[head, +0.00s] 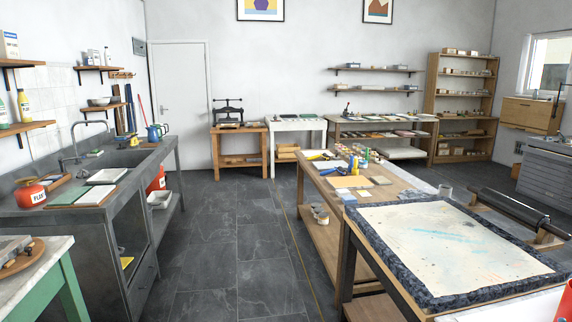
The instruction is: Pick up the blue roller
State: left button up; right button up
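No blue roller can be made out for certain in the head view. A small blue item (353,165) stands among cans and tools on the long wooden worktable (391,191) right of centre. Neither of my grippers is in view.
A pale stone slab (440,240) with a dark rough edge fills the right foreground. A sink counter (112,158) with a red can (30,192) runs along the left. A green-legged table (62,262) is at the lower left. The tiled floor aisle (235,240) between is clear.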

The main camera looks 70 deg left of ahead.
aim_at(327, 172)
jog(key=u, duration=1.9)
